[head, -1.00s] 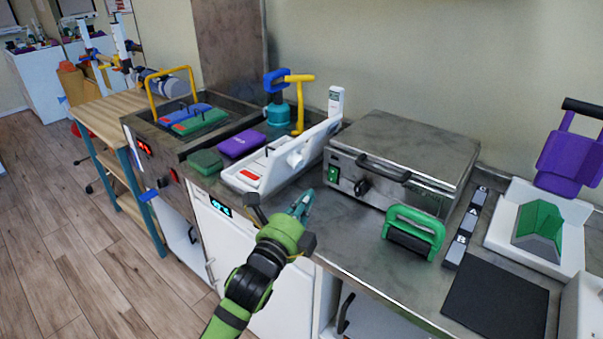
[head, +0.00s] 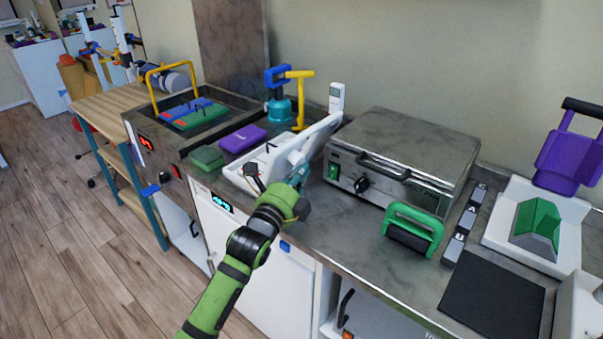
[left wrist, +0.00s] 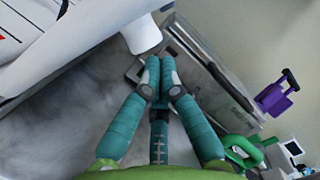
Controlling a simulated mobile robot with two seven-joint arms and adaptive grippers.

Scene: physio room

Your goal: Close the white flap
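The white flap (head: 318,132) stands raised and tilted on the white box (head: 236,172) on the counter, left of the steel press. In the left wrist view the flap (left wrist: 75,42) fills the upper left, with a white stub (left wrist: 141,35) beside the fingertips. My left gripper (head: 298,174) is at the right side of the flap, low and close to it; I cannot tell whether they touch. In the left wrist view its teal fingers (left wrist: 159,76) are together with nothing seen between them. My right gripper is not in view.
The steel press (head: 400,150) stands just right of the flap. A green handle (head: 413,230) sits in front of it. Purple (head: 242,139) and dark green (head: 206,158) blocks lie left of the box. Bare counter lies between my gripper and the green handle.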

